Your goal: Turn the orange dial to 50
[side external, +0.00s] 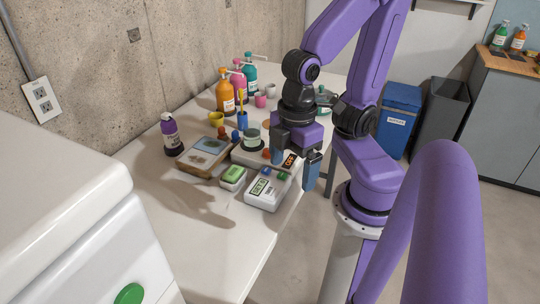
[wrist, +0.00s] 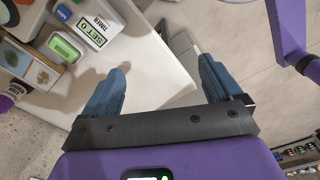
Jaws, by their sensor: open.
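A small orange-red knob (side external: 267,153), which looks like the orange dial, shows on a light panel (side external: 243,158) in the side view, partly hidden by my near finger. A dark display reading OFF (side external: 290,161) sits just right of it. My gripper (side external: 293,174) is open and empty, above the right part of the devices by the table edge. In the wrist view my gripper (wrist: 163,66) has its blue fingers wide apart, with only table edge and floor between them. The orange dial does not show clearly there.
A white timer (side external: 265,190) reading SET 0 stands in front of the panel, also at the top of the wrist view (wrist: 98,28). A small green-screened box (side external: 232,178) and a wooden-framed board (side external: 205,152) lie left. Bottles (side external: 225,95) stand behind. The front table is clear.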

